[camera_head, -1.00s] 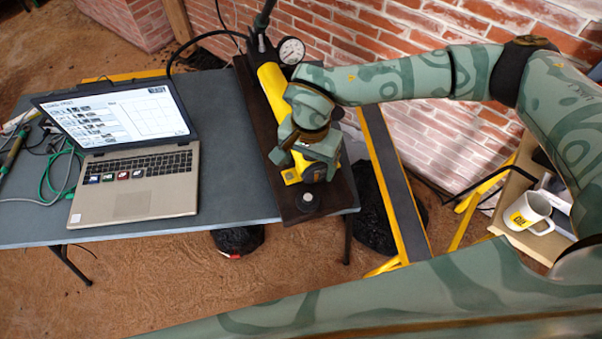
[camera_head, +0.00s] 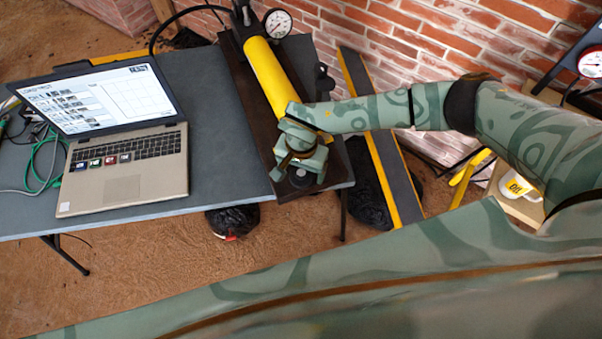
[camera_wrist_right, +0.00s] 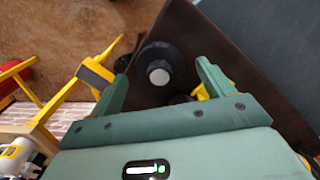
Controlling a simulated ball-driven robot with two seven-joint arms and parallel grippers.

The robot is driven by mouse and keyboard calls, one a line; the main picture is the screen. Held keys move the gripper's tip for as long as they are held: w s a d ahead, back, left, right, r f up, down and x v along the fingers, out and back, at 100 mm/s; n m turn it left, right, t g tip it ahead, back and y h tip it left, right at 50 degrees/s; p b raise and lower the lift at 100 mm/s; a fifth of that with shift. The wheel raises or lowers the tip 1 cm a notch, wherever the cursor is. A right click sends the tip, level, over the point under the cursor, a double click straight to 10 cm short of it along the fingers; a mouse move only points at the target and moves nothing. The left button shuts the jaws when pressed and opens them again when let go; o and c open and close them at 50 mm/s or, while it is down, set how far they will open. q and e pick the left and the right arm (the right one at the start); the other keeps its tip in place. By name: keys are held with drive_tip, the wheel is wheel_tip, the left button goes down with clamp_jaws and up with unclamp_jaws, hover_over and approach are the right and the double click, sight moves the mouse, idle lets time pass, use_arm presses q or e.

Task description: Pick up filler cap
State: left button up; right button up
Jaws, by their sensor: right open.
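The filler cap (camera_wrist_right: 158,72) is a round black piece with a pale grey knob on top. It sits at the end of a dark brown board (camera_head: 243,98). My right gripper (camera_head: 296,172) is over the near end of that board and hides much of the cap in the head view. In the right wrist view its two green fingers (camera_wrist_right: 161,80) are spread apart, with the cap showing between and beyond their tips. Nothing is held, and I cannot tell the exact height above the cap. My left gripper is not in view.
A yellow pump cylinder (camera_head: 270,77) with a dial gauge (camera_head: 277,22) lies along the board. An open laptop (camera_head: 122,170) stands left on the grey table (camera_head: 212,130). A yellow-edged plank (camera_head: 383,150) is on the right, with a mug (camera_head: 516,187) beyond.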

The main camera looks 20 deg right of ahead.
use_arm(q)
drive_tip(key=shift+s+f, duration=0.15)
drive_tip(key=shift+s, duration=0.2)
use_arm(e)
drive_tip(key=shift+f, duration=0.5)
drive_tip(key=c, duration=1)
drive_tip(key=shift+r, duration=0.15)
drive_tip(key=shift+c, duration=0.3)
